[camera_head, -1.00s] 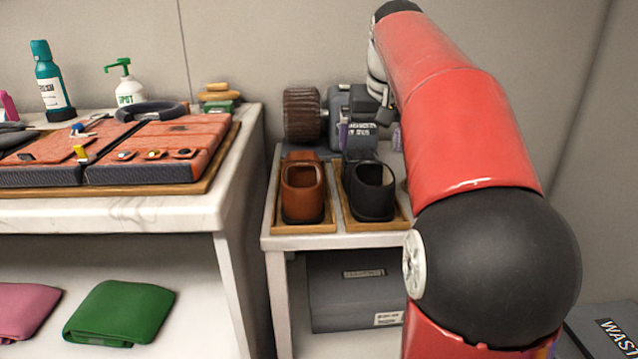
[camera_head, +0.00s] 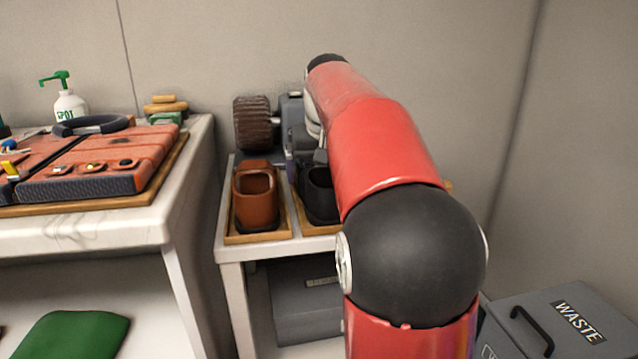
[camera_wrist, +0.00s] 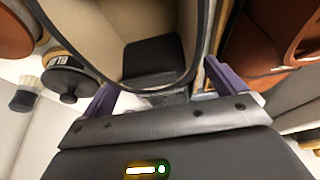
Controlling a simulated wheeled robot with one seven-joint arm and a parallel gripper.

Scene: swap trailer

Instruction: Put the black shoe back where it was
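The black shoe (camera_head: 319,196) stands upright in a small wooden tray right of the brown shoe (camera_head: 256,196), on the white stand; my arm hides its right part. In the wrist view, a large dark-rimmed opening with a tan inside and a dark pad (camera_wrist: 153,60), apparently the black shoe close up, fills the top middle. My gripper (camera_wrist: 160,82) has its two purple fingers spread wide at either side of its near end. I cannot see a firm grip; a small gap shows by the right finger.
A dark roller brush machine (camera_head: 290,125) stands behind the shoes. A white table (camera_head: 120,225) with a leather case (camera_head: 90,165) is at left. A grey waste bin (camera_head: 540,315) is at lower right. In the wrist view, a round dark tin (camera_wrist: 68,75) lies at left.

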